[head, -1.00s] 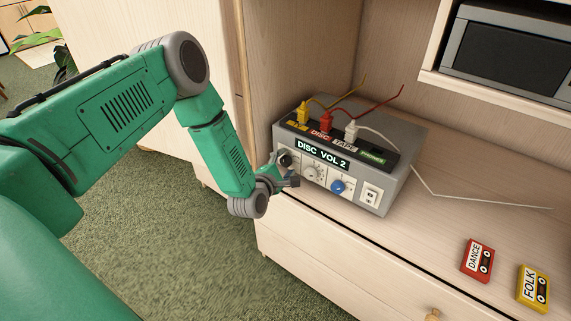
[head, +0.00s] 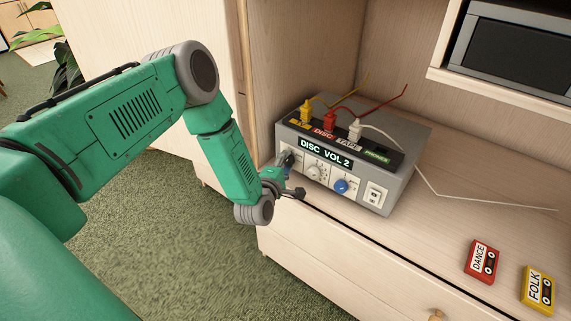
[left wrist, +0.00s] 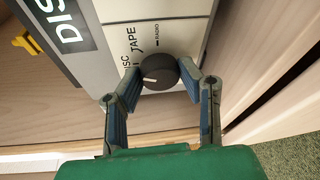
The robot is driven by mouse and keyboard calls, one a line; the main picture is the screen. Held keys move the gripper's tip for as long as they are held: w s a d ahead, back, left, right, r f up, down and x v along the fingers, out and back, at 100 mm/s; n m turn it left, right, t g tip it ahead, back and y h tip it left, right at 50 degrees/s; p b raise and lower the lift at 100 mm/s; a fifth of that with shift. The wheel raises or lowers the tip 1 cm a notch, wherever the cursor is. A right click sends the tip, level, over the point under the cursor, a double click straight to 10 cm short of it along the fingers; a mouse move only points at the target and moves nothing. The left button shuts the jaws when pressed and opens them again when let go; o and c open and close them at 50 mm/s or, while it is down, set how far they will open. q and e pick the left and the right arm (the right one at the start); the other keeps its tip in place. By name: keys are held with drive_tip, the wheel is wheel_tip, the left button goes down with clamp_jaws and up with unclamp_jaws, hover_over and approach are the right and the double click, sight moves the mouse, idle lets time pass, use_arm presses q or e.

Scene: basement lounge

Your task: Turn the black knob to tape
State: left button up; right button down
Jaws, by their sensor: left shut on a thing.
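The grey audio box (head: 372,195) stands on the cabinet top, and its display (head: 326,155) reads "DISC VOL 2". The black knob (left wrist: 158,72) is on its front panel, with DISC, TAPE and RADIO printed around it. The knob's white mark points to the lower left in the left wrist view, on the DISC side and away from TAPE. My left gripper (left wrist: 160,82) is shut on the black knob, one finger on each side. In the head view my left gripper (head: 290,176) is at the panel's left end and mostly hides the knob. My right gripper is not in view.
A grey-white knob (head: 315,171), a blue knob (head: 341,186) and a white switch (head: 375,196) sit right of the black knob. Yellow, red and white plugs stand on top. A red DANCE cassette (head: 482,261) and yellow FOLK cassette (head: 537,290) lie at the right.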

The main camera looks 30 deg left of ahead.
use_arm(q)
drive_tip(key=shift+s+d+f+m+t+b, duration=0.1)
drive_tip(key=shift+m+t, duration=0.1)
drive_tip(key=shift+m, duration=0.45)
drive_tip(key=shift+d+f+m+t+b, duration=0.15)
drive_tip(key=shift+m+t, duration=0.05)
drive_tip(key=shift+m, duration=0.5)
drive_tip(key=shift+s+d+f+m+t+b, duration=0.1)
drive_tip(key=shift+m+t, duration=0.1)
drive_tip(key=shift+m, duration=0.45)
drive_tip(key=o, duration=1.1)
drive_tip(key=shift+w+y, duration=0.15)
drive_tip(key=shift+y, duration=0.15)
drive_tip(key=shift+r, duration=0.15)
drive_tip(key=shift+s, duration=0.35)
drive_tip(key=v, duration=1.1)
drive_tip(key=shift+s, duration=0.15)
